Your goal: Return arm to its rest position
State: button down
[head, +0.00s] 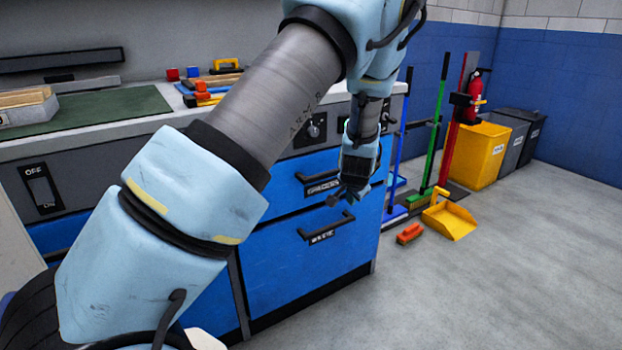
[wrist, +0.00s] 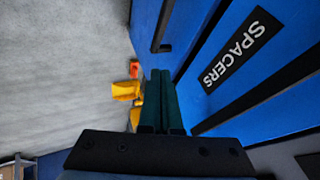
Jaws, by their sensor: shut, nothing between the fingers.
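My gripper (head: 338,200) hangs at the end of my arm in front of the blue drawers, near the cabinet's right side in the head view. In the wrist view my gripper's two dark green fingers (wrist: 161,75) lie side by side, shut with nothing between them. A drawer labelled SPACERS (wrist: 232,47) is close beside the fingers on the right in the wrist view. My arm crosses the head view and covers much of the cabinet's left part.
The bench carries a green mat (head: 100,112) and small blocks. An orange brush (head: 410,233) and a yellow dustpan (head: 449,218) lie on the floor right of the cabinet. Brooms, a fire extinguisher (head: 474,95) and a yellow bin (head: 480,155) stand behind. The floor at right is clear.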

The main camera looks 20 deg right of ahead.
jog(key=s+a+r+n+g+y, duration=0.1)
jog(key=a+r+n, duration=0.2)
jog(key=a, duration=0.7)
jog(key=s+a+r+n+g, duration=0.1)
jog(key=a+r+n+g, duration=0.15)
jog(key=a, duration=0.75)
jog(key=s+a+r+n+g+y, duration=0.1)
jog(key=s+a+r+n, duration=0.2)
jog(key=s+a, duration=0.5)
jog(key=s+a+r+n+g+y, duration=0.1)
jog(key=s+a+r+n, duration=0.25)
jog(key=s+a, duration=0.45)
notch_tip(320, 180, up, 23)
jog(key=w+a+p, duration=0.1)
jog(key=a+p, duration=0.1)
jog(key=p, duration=2.1)
jog(key=shift+a+p, duration=0.35)
